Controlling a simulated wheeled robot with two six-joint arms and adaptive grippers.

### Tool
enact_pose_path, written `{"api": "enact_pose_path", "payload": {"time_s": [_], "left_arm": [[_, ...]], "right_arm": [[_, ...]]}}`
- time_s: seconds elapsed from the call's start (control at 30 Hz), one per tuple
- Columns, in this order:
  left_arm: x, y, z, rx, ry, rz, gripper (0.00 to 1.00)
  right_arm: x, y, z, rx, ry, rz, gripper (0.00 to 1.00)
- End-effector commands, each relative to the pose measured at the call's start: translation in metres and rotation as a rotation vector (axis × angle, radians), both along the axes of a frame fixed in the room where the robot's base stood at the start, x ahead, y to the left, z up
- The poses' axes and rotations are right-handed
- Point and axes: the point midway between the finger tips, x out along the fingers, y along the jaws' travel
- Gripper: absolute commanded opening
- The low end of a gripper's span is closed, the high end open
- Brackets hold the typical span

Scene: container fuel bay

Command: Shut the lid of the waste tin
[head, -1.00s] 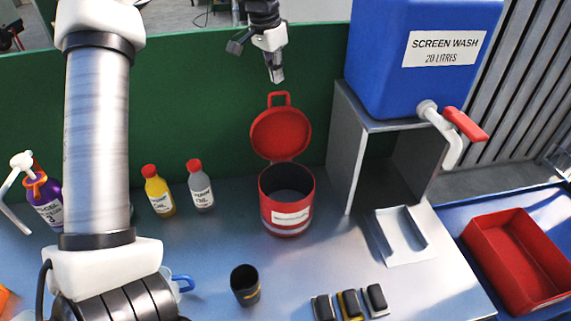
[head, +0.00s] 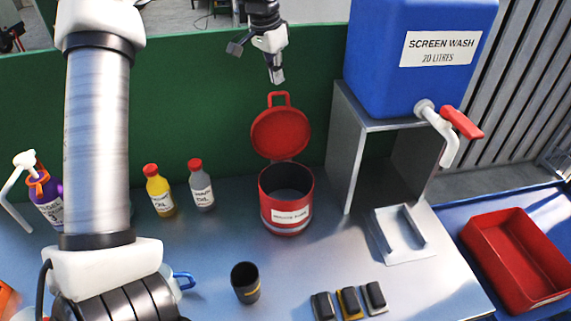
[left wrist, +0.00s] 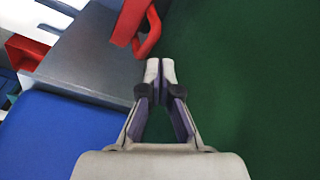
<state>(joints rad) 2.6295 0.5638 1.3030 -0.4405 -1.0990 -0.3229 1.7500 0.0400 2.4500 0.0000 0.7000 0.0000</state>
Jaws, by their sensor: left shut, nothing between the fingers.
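The red waste tin (head: 287,212) stands upright on the bench, with a white label on its front. Its red lid (head: 281,133) is open, tilted up and back on the hinge, with a loop handle at the top. My left gripper (head: 276,74) is shut and empty, pointing down just above and behind the lid's handle, apart from it. In the left wrist view the shut fingertips (left wrist: 160,66) are near the red loop handle (left wrist: 148,35), against the green panel. My right gripper is not in view.
A blue screen wash container (head: 400,85) with a red tap sits on a metal stand (head: 345,150) right of the tin. Two small bottles (head: 201,185) stand left of it. A dark cup (head: 245,284) stands in front, and a red tray (head: 500,285) lies far right.

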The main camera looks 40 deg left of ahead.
Motion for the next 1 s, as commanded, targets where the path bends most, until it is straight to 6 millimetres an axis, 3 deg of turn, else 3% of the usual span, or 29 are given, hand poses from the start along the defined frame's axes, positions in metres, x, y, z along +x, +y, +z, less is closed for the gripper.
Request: {"api": "enact_pose_path", "payload": {"time_s": [0.43, 1.0], "left_arm": [[0.000, 0.000, -0.002, 0.000, 0.000, 0.000, 0.00], [0.000, 0.000, -0.029, 0.000, 0.000, 0.000, 0.00]], "right_arm": [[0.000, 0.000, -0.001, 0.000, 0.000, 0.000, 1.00], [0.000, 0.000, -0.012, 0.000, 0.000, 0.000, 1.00]]}}
